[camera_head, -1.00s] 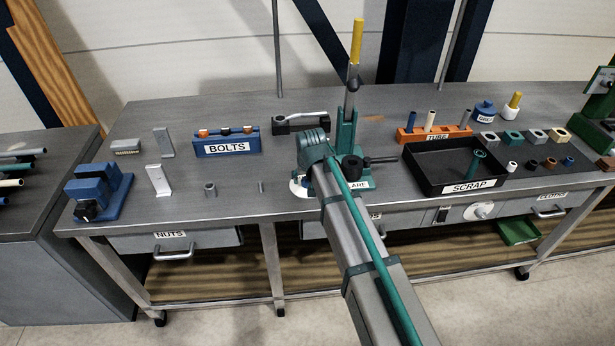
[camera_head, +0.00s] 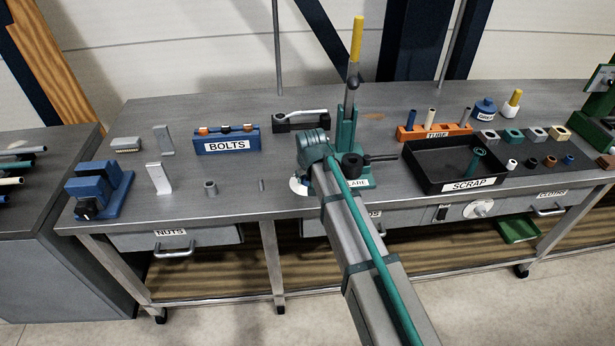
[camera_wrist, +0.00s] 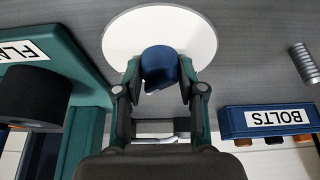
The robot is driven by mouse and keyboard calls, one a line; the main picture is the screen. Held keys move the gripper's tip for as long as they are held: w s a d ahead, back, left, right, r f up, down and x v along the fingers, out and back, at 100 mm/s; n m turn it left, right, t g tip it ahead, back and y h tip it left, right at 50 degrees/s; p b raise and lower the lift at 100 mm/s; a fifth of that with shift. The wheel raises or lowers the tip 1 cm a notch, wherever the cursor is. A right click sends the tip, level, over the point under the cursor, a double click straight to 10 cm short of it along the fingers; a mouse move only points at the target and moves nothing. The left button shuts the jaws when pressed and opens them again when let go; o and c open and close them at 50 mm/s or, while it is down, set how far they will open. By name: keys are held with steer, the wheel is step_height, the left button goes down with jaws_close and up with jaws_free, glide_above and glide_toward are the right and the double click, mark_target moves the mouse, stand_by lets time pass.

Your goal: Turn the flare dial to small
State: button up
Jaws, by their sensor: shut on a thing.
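The flare dial is a white round plate (camera_wrist: 117,43) with a blue knob (camera_wrist: 160,66) in its middle, seen in the wrist view. My gripper (camera_wrist: 160,80) is shut on the blue knob, one finger on each side. No pointer or size marks on the dial can be made out. In the head view the white plate (camera_head: 297,187) shows at the bench's front edge, partly hidden by my arm. The teal flare tool (camera_head: 346,130) with a yellow-tipped lever stands beside it. Its partly hidden label (camera_head: 358,184) reads "ARE".
The blue BOLTS rack (camera_head: 226,141) stands behind and left of the dial. A black SCRAP tray (camera_head: 420,178) lies to the right, past the flare tool's black knob (camera_head: 352,164). A blue vise-like block (camera_head: 98,192) is at the far left.

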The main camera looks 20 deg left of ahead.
steer(key=shift+n, duration=0.3)
steer(key=n+g+y+b, duration=0.1)
steer(key=n, duration=0.2)
steer(key=shift+w+d+f, duration=0.1)
steer(key=n+g+b, duration=0.1)
steer(key=n, duration=0.2)
steer(key=n+g+y+b, duration=0.1)
steer(key=n, duration=0.1)
steer(key=shift+w+n, duration=0.15)
steer(key=shift+n, duration=0.25)
steer(key=n+b, duration=0.1)
steer(key=n, duration=0.1)
steer(key=n+g+b, duration=0.1)
steer(key=n, duration=0.1)
steer(key=shift+w+n+g+y, duration=0.1)
steer(key=shift+n+g+y, duration=0.2)
steer(key=shift+n+g+b, duration=0.6)
steer(key=shift+n+g, duration=0.1)
steer(key=shift+n, duration=1.2)
steer(key=o, duration=1.1)
steer(key=shift+r, duration=0.2)
